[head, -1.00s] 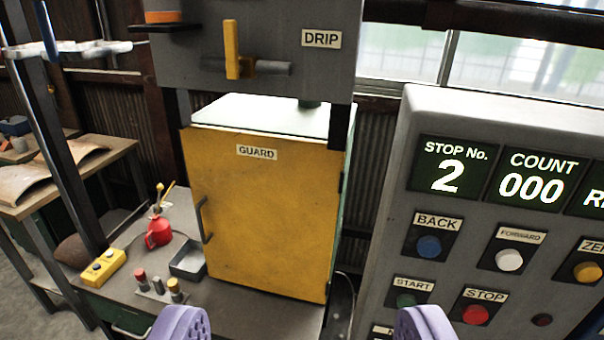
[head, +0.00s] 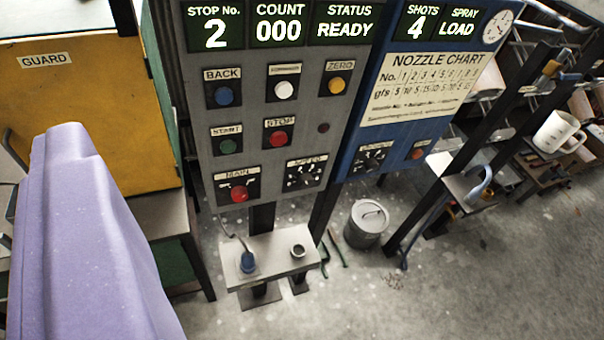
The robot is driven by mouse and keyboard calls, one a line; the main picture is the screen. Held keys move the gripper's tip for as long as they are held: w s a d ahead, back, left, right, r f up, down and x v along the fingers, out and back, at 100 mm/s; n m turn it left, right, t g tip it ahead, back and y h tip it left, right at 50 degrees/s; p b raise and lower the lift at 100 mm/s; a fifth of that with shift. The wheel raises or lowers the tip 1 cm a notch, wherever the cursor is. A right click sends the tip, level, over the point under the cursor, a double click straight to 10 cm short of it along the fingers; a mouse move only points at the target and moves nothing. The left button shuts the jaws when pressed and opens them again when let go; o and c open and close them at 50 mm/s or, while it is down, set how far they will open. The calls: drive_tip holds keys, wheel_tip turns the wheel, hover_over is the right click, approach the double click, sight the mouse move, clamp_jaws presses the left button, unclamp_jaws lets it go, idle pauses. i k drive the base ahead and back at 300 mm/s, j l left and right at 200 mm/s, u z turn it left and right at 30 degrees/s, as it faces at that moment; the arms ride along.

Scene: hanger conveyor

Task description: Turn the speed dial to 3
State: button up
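The speed dial (head: 304,175) is a small black knob plate with a ring of white marks, at the lower right of the grey control panel (head: 245,115). A label reading SPEED sits above it. Its pointer setting is too small to read. Part of my gripper (head: 85,230) shows as a large, close purple shape at the left edge. It is well left of the dial and apart from the panel. Its fingertips and the gap between them cannot be made out.
Left of the dial is the red MAIN knob (head: 239,193). Above are several buttons, including red STOP (head: 279,138). A blue panel (head: 385,120) with another dial adjoins on the right. Below stand a small shelf (head: 272,262) and a lidded bin (head: 366,224).

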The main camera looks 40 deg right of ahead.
sight(305, 180)
drive_tip(key=i+z, duration=0.25)
drive_tip(key=i, duration=0.25)
drive_tip(key=z, duration=1.45)
